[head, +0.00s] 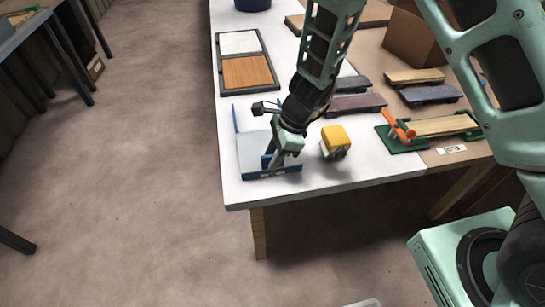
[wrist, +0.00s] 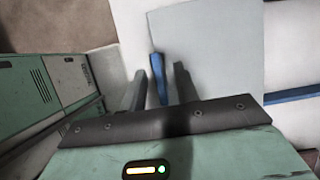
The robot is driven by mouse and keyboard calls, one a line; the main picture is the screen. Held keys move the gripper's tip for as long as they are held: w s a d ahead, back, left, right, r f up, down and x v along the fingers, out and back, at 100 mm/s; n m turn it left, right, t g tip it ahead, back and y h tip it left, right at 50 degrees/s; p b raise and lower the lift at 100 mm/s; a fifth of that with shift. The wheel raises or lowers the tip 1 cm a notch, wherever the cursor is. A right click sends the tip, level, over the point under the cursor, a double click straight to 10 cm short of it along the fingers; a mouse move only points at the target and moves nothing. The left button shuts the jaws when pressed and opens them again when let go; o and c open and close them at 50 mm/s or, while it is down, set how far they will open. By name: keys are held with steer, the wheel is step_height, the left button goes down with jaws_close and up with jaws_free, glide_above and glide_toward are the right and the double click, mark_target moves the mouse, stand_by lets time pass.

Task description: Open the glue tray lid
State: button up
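The glue tray (head: 276,173) is blue and sits near the front left corner of the white table. Its pale grey lid (head: 251,152) lies flat over it. A small blue handle (head: 266,161) stands up near the lid's right front. My gripper (head: 277,159) points down over this handle and partly hides it. In the wrist view, the blue handle (wrist: 157,78) is between the two dark fingers of my gripper (wrist: 160,84), with narrow gaps on both sides. The pale lid (wrist: 215,45) spreads beyond it. The fingers look apart and not closed on the handle.
A yellow-topped block (head: 336,138) stands just right of my gripper. A framed board (head: 250,72) with white and orange panels lies behind the tray. A green jig (head: 405,138) with an orange clamp is further right. The table's front edge (head: 330,192) is close.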

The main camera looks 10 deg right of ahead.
steer(key=shift+a+f, duration=0.15)
steer(key=shift+f, duration=0.25)
steer(key=shift+c, duration=0.3)
